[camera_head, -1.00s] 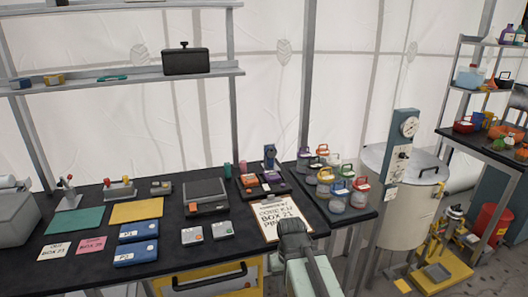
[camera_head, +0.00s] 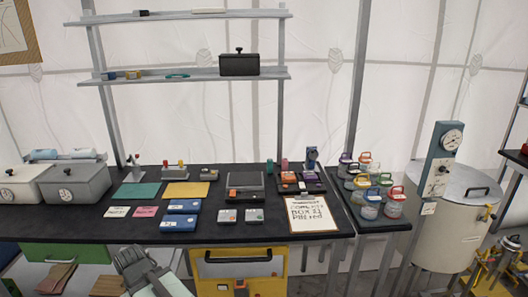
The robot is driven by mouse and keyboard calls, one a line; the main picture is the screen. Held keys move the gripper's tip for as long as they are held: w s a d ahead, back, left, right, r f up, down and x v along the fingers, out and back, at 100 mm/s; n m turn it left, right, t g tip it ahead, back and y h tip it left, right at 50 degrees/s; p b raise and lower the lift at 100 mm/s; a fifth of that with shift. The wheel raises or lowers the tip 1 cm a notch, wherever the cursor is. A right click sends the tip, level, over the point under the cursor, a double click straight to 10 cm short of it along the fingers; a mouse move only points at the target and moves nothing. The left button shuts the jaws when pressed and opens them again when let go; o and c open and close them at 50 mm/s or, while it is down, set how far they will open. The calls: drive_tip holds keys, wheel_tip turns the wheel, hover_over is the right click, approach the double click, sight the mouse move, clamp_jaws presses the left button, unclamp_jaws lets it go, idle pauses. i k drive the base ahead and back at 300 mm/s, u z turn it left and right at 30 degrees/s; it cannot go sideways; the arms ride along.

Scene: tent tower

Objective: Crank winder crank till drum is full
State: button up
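I cannot pick out a winder, its crank or its drum for certain in this view. A large cream cylinder (camera_head: 452,228) with a grey lid stands at the right; I cannot tell whether it is part of the winder. Yellow equipment (camera_head: 492,268) shows partly at the lower right edge, too cut off to identify. The dark end of my arm, with my gripper (camera_head: 130,258), is at the lower left, in front of the black bench. Its fingers cannot be made out, so I cannot tell whether it is open or shut. I see nothing held in it.
The black bench (camera_head: 90,222) holds grey boxes (camera_head: 76,186), blue cases (camera_head: 181,223), a clipboard (camera_head: 314,215) and small devices. Several lidded jars (camera_head: 370,206) stand on a side table. A blue gauge panel (camera_head: 439,160) stands by the cylinder. A yellow cabinet (camera_head: 215,286) is under the bench.

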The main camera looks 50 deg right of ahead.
sight(312, 155)
drive_tip(key=u, duration=0.7)
drive_tip(key=k, duration=1.15)
drive_tip(key=z, duration=1.05)
drive_tip(key=i, duration=0.55)
drive_tip(key=u, duration=0.05)
